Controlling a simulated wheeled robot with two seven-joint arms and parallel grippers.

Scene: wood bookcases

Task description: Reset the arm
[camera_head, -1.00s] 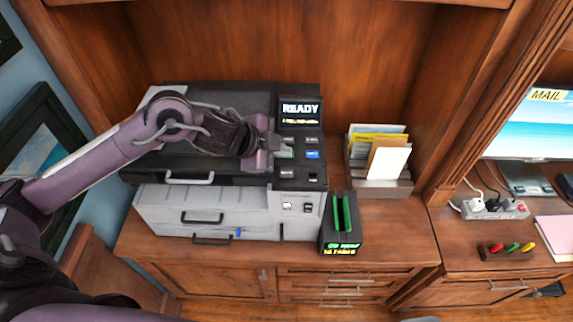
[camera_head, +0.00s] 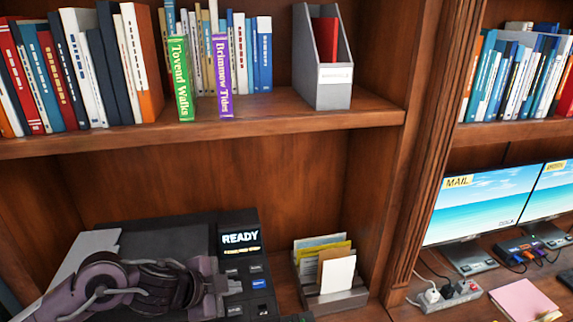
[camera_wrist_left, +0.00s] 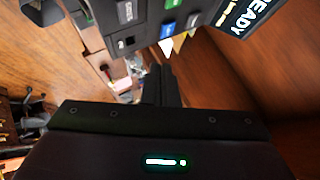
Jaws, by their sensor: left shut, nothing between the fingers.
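My left arm (camera_head: 115,285) reaches in from the lower left of the head view. Its gripper (camera_head: 226,287) is shut and empty, by the left side of the button panel (camera_head: 246,280) on the dark printer. I cannot tell whether it touches the panel. The screen (camera_head: 240,238) reads READY. My right gripper is not in view.
A bookshelf (camera_head: 200,135) with books and a grey file holder (camera_head: 323,60) is above the printer. A paper organizer (camera_head: 335,295) stands to its right. Monitors (camera_head: 485,205) and a power strip (camera_head: 450,295) are farther right.

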